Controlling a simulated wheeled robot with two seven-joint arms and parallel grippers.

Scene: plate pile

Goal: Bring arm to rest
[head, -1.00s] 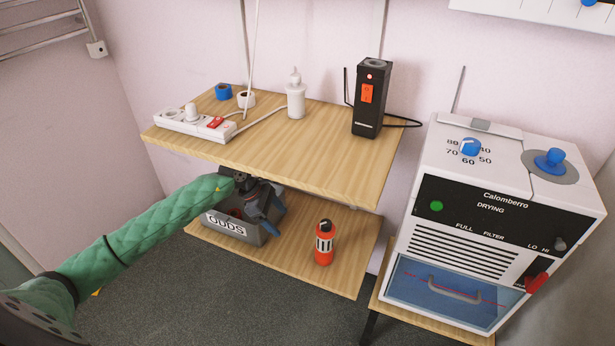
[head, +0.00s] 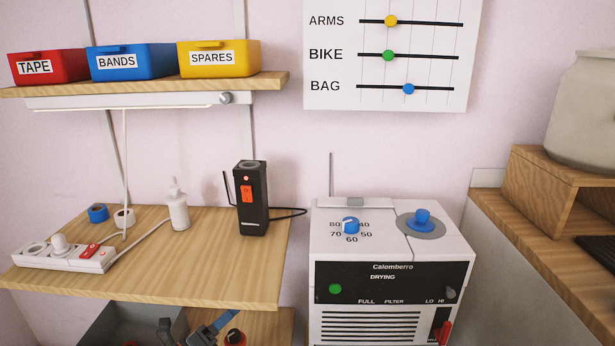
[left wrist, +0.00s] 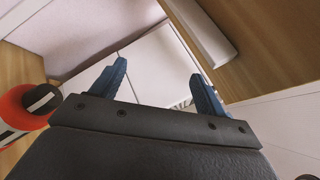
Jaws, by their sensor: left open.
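My left gripper (head: 200,328) is at the bottom edge of the head view, in front of the lower shelf, by the grey bin (head: 108,326). Only part of it shows there; the rest of the arm is out of frame. In the left wrist view its two blue fingers (left wrist: 158,86) are spread apart with nothing between them. An orange-red bottle (left wrist: 18,112) stands to the left of the fingers in that view; its dark top (head: 234,337) shows beside the gripper in the head view. My right gripper is not in view.
The wooden upper shelf (head: 215,285) lies above the gripper, with a power strip (head: 65,255), tape rolls, a white bottle (head: 178,208) and a black device (head: 250,200) on it. A white drying machine (head: 390,255) stands to the right. Labelled boxes sit on a higher shelf.

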